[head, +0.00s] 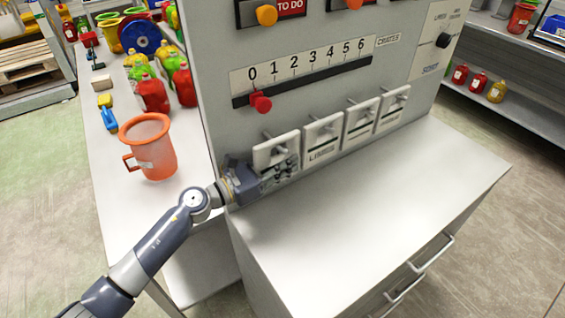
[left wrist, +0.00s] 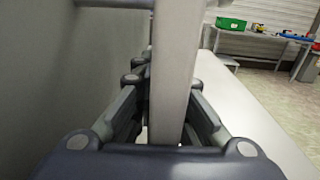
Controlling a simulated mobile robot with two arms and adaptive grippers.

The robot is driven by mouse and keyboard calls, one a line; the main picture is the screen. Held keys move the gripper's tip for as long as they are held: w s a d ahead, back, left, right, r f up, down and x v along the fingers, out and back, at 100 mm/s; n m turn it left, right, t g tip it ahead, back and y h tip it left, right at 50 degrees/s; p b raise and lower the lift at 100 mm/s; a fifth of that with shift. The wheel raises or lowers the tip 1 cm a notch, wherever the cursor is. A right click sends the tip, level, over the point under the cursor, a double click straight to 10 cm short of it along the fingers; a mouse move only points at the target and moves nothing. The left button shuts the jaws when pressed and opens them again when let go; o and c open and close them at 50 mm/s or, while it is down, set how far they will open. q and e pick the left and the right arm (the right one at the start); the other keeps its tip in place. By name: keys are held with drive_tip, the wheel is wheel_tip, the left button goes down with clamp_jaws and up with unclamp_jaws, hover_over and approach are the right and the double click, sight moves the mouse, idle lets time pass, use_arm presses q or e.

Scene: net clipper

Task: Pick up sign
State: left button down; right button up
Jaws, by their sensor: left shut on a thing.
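Several white signs hang in a row on pegs on the grey panel. The leftmost sign (head: 275,150) is at my left gripper (head: 284,173), which is shut on its lower part. The gripper hides much of this sign's lower face, so its label cannot be read. In the left wrist view the sign (left wrist: 178,60) stands edge-on as a pale upright slab between the fingers (left wrist: 165,95). The sign is still close to the panel, by its peg. My right gripper is not in view.
More signs (head: 322,138) hang just to the right. A slider with a red knob (head: 260,103) is above. The grey cabinet top (head: 370,190) below is clear. An orange jug (head: 150,148) stands on the white table at left, with several bottles behind it.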

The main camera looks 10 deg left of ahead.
use_arm(q)
drive_tip(key=shift+r, duration=0.3)
drive_tip(key=s+d+p, duration=0.6)
drive_tip(key=s+d, duration=0.6)
drive_tip(key=shift+s+d+r, duration=0.35)
drive_tip(key=shift+d+r, duration=0.05)
